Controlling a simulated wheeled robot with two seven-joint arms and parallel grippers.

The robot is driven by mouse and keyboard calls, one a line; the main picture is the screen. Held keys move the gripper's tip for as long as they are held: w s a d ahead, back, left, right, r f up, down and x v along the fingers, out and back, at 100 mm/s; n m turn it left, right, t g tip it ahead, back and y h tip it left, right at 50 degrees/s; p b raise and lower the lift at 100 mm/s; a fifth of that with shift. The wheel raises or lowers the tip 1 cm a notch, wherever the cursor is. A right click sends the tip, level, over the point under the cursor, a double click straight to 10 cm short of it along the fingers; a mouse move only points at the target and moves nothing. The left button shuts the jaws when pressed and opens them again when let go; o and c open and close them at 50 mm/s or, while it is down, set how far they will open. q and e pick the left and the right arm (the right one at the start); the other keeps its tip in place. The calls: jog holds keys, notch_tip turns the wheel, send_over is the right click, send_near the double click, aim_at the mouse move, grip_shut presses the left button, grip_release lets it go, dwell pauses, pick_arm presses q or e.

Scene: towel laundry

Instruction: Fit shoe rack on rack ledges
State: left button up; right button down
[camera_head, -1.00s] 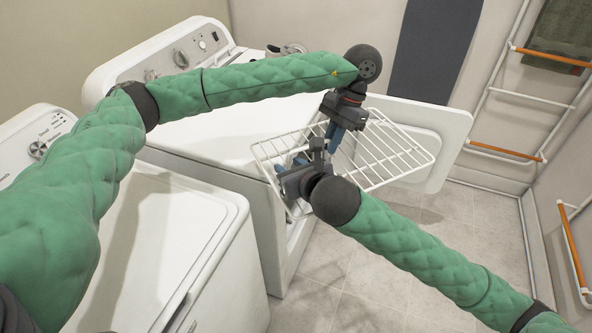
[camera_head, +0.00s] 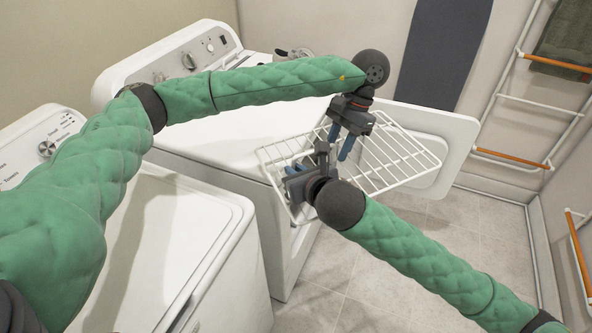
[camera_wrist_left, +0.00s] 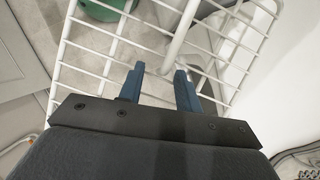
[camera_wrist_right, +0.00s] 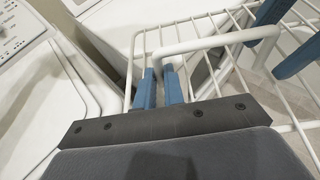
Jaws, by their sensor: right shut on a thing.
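The white wire shoe rack (camera_head: 412,163) is held tilted in front of the dryer (camera_head: 262,222), beside its open door (camera_head: 455,135). My right gripper (camera_head: 296,170) is shut on the rack near its left end; the right wrist view shows the fingers (camera_wrist_right: 159,72) closed at its wires. My left gripper (camera_head: 340,146) is above the rack's middle. Its fingers (camera_wrist_left: 158,75) are apart, with a thick white rack bar (camera_wrist_left: 183,36) near the tips in the left wrist view. The rack ledges cannot be made out.
A washer (camera_head: 170,225) stands at the front left. A dark board (camera_head: 447,50) leans on the back wall. A white wall rack with orange bars (camera_head: 555,65) and a dark towel (camera_head: 568,45) is at the right. The tiled floor (camera_head: 400,275) is clear.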

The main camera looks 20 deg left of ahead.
pick_arm(q)
jog(key=v, duration=1.2)
